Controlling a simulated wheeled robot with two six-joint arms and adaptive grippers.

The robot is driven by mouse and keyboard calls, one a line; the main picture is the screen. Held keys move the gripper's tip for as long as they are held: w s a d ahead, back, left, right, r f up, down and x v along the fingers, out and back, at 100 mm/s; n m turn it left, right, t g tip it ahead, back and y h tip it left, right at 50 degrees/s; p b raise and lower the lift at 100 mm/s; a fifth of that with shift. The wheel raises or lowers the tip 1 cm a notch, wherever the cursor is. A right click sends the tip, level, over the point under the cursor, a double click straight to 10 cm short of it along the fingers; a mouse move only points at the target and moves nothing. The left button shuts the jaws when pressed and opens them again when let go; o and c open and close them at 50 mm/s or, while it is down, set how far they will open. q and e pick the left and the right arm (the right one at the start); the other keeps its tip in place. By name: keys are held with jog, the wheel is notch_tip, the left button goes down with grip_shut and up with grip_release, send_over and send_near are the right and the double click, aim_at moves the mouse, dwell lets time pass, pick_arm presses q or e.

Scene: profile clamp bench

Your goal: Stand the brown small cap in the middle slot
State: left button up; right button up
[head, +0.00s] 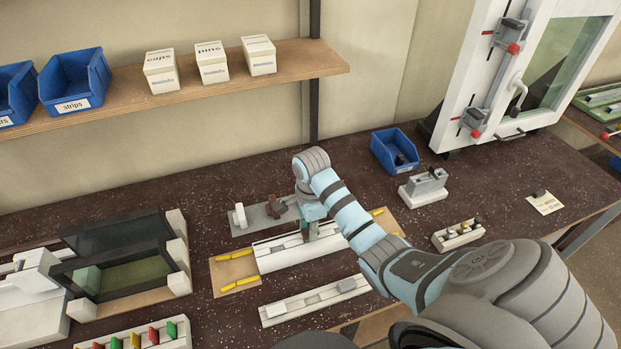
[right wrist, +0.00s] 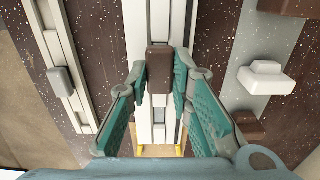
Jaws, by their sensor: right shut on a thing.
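My right gripper (right wrist: 159,85) is shut on the brown small cap (right wrist: 159,70), which sits between the teal fingertips in the right wrist view. Below the cap runs a long white slotted rail (right wrist: 158,20); I cannot tell whether the cap touches it. In the head view my right gripper (head: 309,230) is over the middle of this rail (head: 275,255), and its wrist and fingers hide the cap and part of the rail. Which slot lies directly under the cap is hidden. My left gripper is not in view.
Behind the rail, a grey plate (head: 252,220) bears a white piece (head: 240,215) and brown pieces (head: 276,206). A second white rail (head: 290,306) with grey pieces lies in front. Yellow pieces (head: 240,284) lie at the rail's ends. A blue bin (head: 392,148) stands behind right.

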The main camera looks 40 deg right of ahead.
jog(key=shift+f, duration=0.15)
jog(key=shift+f, duration=0.5)
jog(key=o, duration=0.8)
jog(key=shift+r, duration=0.1)
